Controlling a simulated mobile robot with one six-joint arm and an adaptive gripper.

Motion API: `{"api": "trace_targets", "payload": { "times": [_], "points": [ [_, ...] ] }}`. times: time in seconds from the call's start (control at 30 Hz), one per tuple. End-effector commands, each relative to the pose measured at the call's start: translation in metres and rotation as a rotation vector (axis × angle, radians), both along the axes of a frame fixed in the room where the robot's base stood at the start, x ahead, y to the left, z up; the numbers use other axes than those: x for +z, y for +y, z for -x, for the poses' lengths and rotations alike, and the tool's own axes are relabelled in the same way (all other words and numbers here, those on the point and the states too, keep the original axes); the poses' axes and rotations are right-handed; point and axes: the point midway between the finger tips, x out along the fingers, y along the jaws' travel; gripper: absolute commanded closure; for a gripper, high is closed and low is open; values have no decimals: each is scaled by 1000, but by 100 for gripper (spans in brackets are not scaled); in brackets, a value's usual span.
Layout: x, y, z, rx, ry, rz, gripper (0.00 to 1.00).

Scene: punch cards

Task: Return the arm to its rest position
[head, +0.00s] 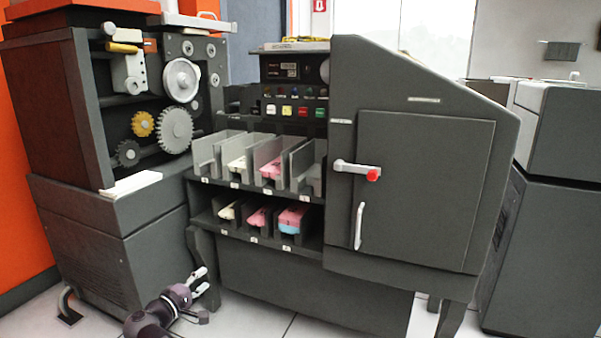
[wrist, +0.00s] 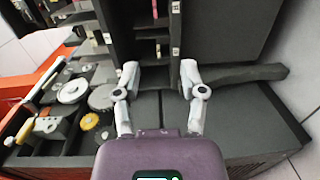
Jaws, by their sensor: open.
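My gripper (head: 199,280) is low at the lower left in the head view, in front of the dark grey card machine and below its shelves. In the wrist view my gripper (wrist: 158,75) has its two fingers spread apart with nothing between them. The card machine (head: 310,284) has two shelf rows of grey pockets. Cream and pink card stacks (head: 270,168) lie in some upper pockets. Cream, pink and pink-blue stacks (head: 292,218) lie in the lower ones.
A machine with gears (head: 175,130) stands at the left, close to my arm. The card machine's closed door (head: 425,190) has a red-tipped handle. A machine leg (head: 203,262) is near my gripper. Tiled floor (head: 255,322) shows in front. Another grey cabinet (head: 550,240) stands at the right.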

Motion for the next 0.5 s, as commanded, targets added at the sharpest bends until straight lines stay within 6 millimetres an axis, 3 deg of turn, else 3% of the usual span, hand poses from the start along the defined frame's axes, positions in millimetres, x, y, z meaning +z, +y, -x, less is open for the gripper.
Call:
{"api": "trace_targets", "payload": {
  "times": [0.33, 0.5],
  "points": [
    [-2, -63, -15, -101, 100, -88, 46],
    [-4, -117, -22, -192, 185, -172, 46]
  ]
}}
